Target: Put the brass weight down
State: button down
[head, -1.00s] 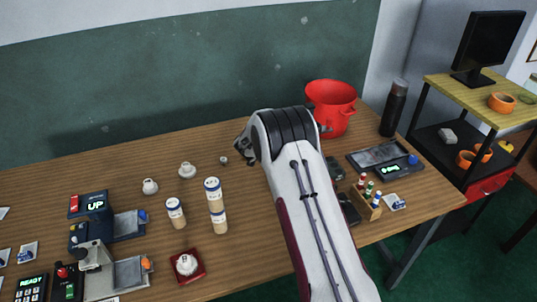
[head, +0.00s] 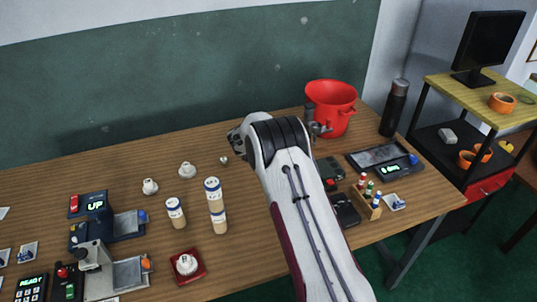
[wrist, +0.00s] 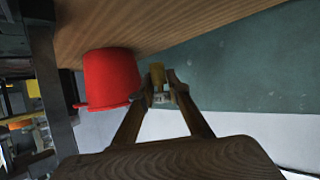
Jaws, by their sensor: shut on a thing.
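The brass weight (wrist: 157,72) shows as a small yellow-brown piece between my fingertips in the wrist view. My gripper (wrist: 159,86) is shut on it. In the wrist view the weight is beside the red bucket (wrist: 108,78), with a small gap between them in the picture. In the head view my gripper (head: 318,128) shows only partly, in front of the red bucket (head: 332,108), and my arm hides the rest. I cannot make out the weight in the head view.
A dark scale-like device (head: 388,160) with a lit display and a rack of small bottles (head: 367,199) stand right of my arm. A dark flask (head: 394,108) stands behind. The back left of the wooden table is clear.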

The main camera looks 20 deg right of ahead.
dwell(0.4)
jog(key=shift+f, duration=3.1)
jog(key=shift+f, duration=1.8)
jog(key=shift+f, duration=0.2)
jog(key=c, duration=2)
grip_release()
jog(key=shift+o, duration=0.2)
